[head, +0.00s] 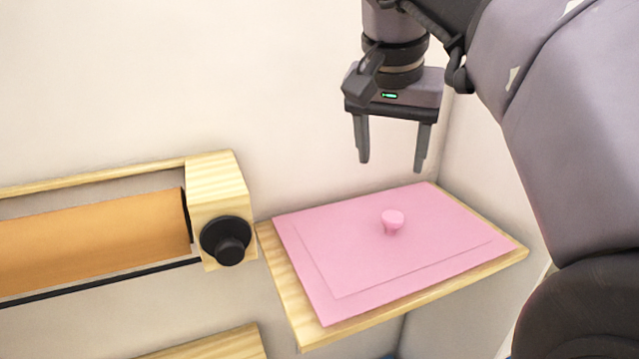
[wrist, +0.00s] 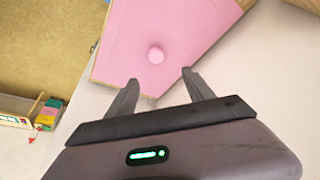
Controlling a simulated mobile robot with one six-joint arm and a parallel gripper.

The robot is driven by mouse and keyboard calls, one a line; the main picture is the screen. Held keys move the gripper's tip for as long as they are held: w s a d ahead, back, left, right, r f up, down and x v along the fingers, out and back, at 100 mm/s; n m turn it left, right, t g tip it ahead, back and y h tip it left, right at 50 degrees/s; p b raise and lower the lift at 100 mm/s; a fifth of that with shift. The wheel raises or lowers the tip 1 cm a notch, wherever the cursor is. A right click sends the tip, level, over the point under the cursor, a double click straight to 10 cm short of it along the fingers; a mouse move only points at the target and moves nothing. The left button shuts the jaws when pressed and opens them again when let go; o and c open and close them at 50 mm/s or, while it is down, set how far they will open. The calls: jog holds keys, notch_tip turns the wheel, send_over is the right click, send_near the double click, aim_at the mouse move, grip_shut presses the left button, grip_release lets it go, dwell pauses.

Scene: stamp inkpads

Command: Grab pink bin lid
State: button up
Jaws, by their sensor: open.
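The pink bin lid (head: 350,250) is a flat pink panel with a small round knob (head: 392,220) on top. It lies on a light wooden shelf (head: 290,298) in the right half of the head view. My gripper (head: 391,166) is open and empty, above the lid toward its back edge, with the fingers pointing down. In the wrist view the lid (wrist: 190,30) is at the top, and its knob (wrist: 156,55) shows beyond and between the two open fingertips (wrist: 160,78). The gripper is apart from the lid and knob. What lies beneath the lid is hidden.
Left of the shelf is an orange roller (head: 90,240) in a wooden frame with a black side knob (head: 227,242). A wall stands behind the shelf and another at its right. Another wooden surface (head: 215,345) shows lower down. Small colored items (wrist: 48,113) show at left in the wrist view.

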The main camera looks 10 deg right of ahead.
jog(key=b, duration=0.2)
send_near(393, 216)
jog(key=f, duration=0.1)
jog(key=x, duration=0.8)
jog(key=shift+w+d+f, duration=0.15)
jog(key=shift+f, duration=0.2)
jog(key=shift+w+d+f, duration=0.15)
jog(key=shift+w+f, duration=0.15)
jog(key=shift+f, duration=0.05)
jog(key=shift+s+r, duration=0.1)
jog(key=c, duration=0.6)
grip_shut()
